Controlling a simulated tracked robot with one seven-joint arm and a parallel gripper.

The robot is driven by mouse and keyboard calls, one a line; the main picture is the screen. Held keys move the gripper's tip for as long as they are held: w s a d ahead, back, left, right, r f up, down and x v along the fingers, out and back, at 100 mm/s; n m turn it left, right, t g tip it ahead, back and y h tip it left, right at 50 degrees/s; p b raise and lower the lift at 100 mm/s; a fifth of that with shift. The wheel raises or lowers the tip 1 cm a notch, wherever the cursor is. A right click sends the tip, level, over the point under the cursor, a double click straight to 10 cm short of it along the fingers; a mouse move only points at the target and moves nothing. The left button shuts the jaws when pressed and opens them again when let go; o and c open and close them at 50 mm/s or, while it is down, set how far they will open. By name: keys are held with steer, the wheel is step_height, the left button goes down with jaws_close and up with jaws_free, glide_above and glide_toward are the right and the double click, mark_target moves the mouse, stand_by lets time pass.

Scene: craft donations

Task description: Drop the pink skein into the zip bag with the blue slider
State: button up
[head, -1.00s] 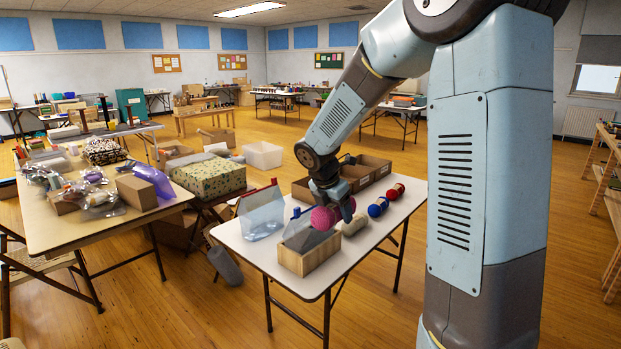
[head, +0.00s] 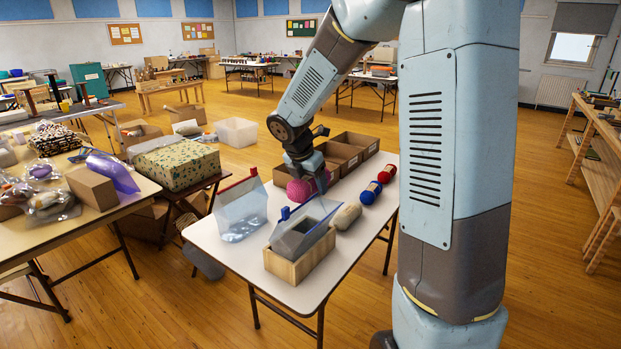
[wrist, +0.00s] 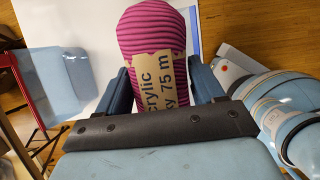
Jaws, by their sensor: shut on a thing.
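The zip bag with the blue slider (head: 300,238) stands in a wooden box on the white table; its mouth looks open at the top. The arm hides part of the skein there. In the wrist view, the pink ribbed skein (wrist: 150,28) with its tan paper label sits between both fingers.
A zip bag with a red slider (head: 242,215) stands left of the wooden box (head: 290,268). A cream skein (head: 347,216), a blue skein (head: 371,192) and a red skein (head: 387,174) lie to the right. Cardboard compartments (head: 357,146) stand behind my gripper.

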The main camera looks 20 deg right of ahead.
steer(key=shift+s+f, duration=0.1)
steer(key=shift+f, duration=2.55)
steer(key=o, duration=1.1)
steer(key=shift+r, duration=0.1)
steer(key=v, duration=1.3)
steer(key=shift+a+r, duration=0.1)
steer(key=shift+r, duration=0.1)
steer(key=shift+s, duration=0.15)
